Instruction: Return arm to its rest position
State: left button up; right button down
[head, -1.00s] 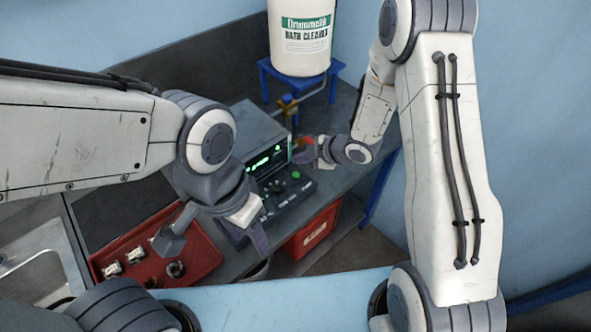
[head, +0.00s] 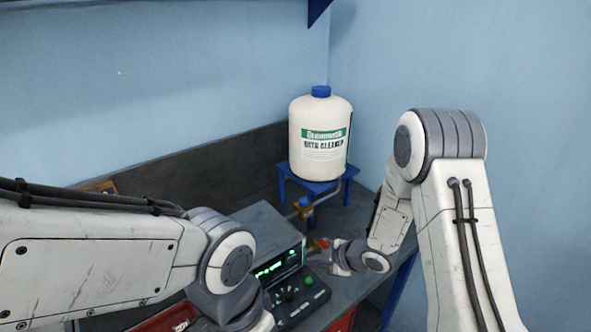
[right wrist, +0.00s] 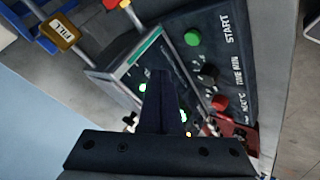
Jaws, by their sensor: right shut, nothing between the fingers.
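My right gripper (head: 322,257) is at the back right of the bench, by the right side of the control unit (head: 262,232). It is small in the head view. In the right wrist view its dark fingers (right wrist: 161,95) are shut together with nothing between them, in front of the unit's panel. My right arm comes down to it from the right. My left arm crosses from the left, and its wrist runs out of the bottom of the head view, so the left gripper is hidden.
A white bath cleaner jug (head: 319,138) stands on a blue stand (head: 309,186) behind the unit. A brass valve with a yellow FILL tag (right wrist: 60,33) and a red part (head: 323,243) are close to my right gripper. A green START button (right wrist: 193,37) faces the wrist camera.

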jog(key=shift+a+r+h, duration=0.1)
jog(key=shift+r+h, duration=0.1)
jog(key=shift+h, duration=0.1)
jog(key=s+r+m+g+h+b, duration=0.1)
jog(key=s+r+m+g+b, duration=0.1)
jog(key=s, duration=0.8)
jog(key=s+a+r+m+g+h+b, duration=0.1)
jog(key=s+r+m+g+h+b, duration=0.1)
jog(key=s, duration=0.8)
jog(key=s+a+r+m+g+h+b, duration=0.1)
jog(key=s+r+m, duration=0.4)
jog(key=s, duration=0.5)
jog(key=m+g+h+b, duration=0.1)
jog(key=m+b, duration=0.1)
jog(key=shift+b, duration=0.35)
jog(key=shift+a, duration=0.1)
dwell(4.0)
